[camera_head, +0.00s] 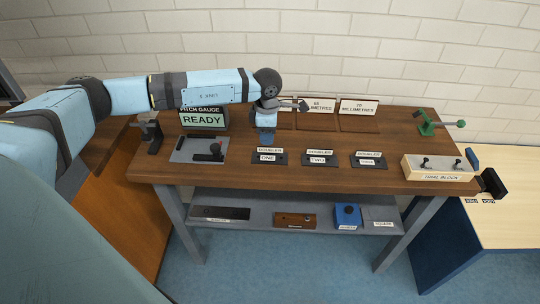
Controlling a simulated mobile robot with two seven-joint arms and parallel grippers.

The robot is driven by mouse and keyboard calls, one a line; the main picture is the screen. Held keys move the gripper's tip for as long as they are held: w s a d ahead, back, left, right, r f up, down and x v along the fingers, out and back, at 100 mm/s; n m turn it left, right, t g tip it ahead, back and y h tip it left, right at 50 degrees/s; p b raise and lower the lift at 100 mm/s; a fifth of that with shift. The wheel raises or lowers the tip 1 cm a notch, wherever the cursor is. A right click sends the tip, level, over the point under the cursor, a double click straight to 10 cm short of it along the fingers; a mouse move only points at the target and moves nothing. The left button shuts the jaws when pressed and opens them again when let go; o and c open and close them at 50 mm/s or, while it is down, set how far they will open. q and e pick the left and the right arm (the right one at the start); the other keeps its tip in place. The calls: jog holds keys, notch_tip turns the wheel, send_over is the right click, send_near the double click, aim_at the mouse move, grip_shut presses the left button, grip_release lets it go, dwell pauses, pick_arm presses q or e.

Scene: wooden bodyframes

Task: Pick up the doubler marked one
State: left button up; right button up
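The doubler marked ONE (268,158) is a small dark plate with a label, lying on the wooden bench top left of two similar plates. The doubler marked TWO (319,160) lies to its right, and a third doubler (369,162) lies further right. My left gripper (266,137) hangs pointing down just behind and above doubler ONE, with no clear contact. Its fingertips are too small to show whether they are open or shut. My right gripper does not show.
A pitch gauge reading READY (204,119) stands left of my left gripper, behind a grey plate (183,155). A trial block (440,168) and green tool (428,128) are at the right. Upright signs (358,108) stand at the back. A lower shelf (265,221) holds several items.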

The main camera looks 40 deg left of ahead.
aim_at(269, 147)
pick_arm(q)
jog(key=f, duration=0.5)
jog(key=shift+d, duration=0.3)
jog(key=shift+r, duration=0.1)
grip_shut()
jog(key=shift+w+r, duration=0.1)
jog(key=shift+r, duration=0.05)
